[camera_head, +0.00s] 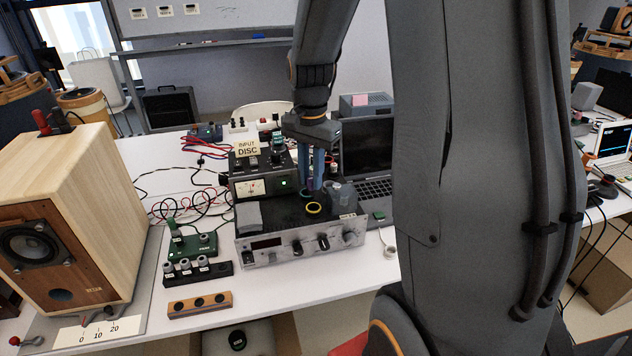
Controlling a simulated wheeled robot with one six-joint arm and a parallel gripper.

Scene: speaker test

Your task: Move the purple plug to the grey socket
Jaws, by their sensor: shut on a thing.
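My gripper (313,186) hangs from the arm, pointing down, over the top of the silver-fronted amplifier (262,256). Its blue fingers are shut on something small. A bit of purple (307,190) shows at the fingertips and looks like the purple plug; the fingers hide most of it. A yellow ring (313,208) lies on the dark amplifier top just below and in front of the fingertips. I cannot tell the grey socket for certain; a grey block with round parts (343,196) stands on the amplifier's right side, beside the fingers.
A black meter unit (246,187) with a "DISC" card stands behind the amplifier. A laptop (368,160) is to the right. A green board (190,246) with cables and a black strip of knobs (198,272) lie to the left. A wooden speaker (60,220) fills the left side.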

